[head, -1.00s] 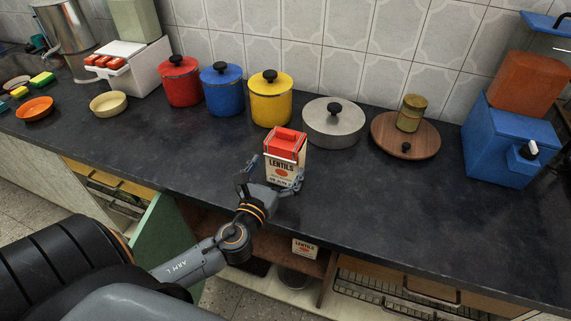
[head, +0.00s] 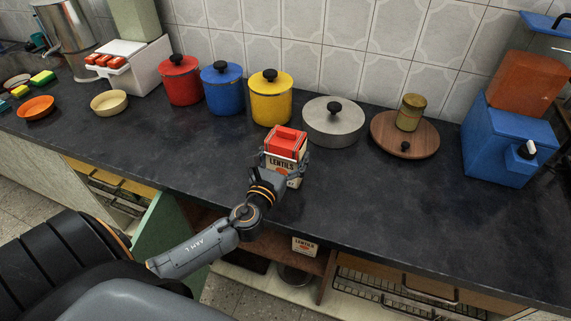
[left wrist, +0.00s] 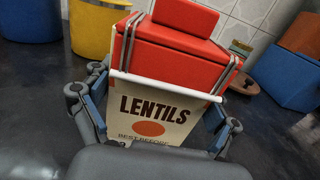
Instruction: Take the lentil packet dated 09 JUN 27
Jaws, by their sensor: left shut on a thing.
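A cream lentil packet (head: 289,152) with a red top stands upright on the dark counter, in front of the yellow canister. My left gripper (head: 282,170) is shut on this packet, one finger on each side. In the left wrist view the packet (left wrist: 150,108) shows "LENTILS", an orange-red disc and "BEST BEFORE". The date below is hidden behind the gripper. A second lentil packet (head: 305,246) sits on the open shelf below the counter; its date is too small to read. My right gripper is not in view.
Red (head: 180,82), blue (head: 223,90) and yellow (head: 271,98) canisters, a grey lidded pot (head: 333,124) and a wooden board (head: 405,146) with a small jar line the back. A blue dispenser (head: 508,150) stands at right. The counter right of the packet is clear.

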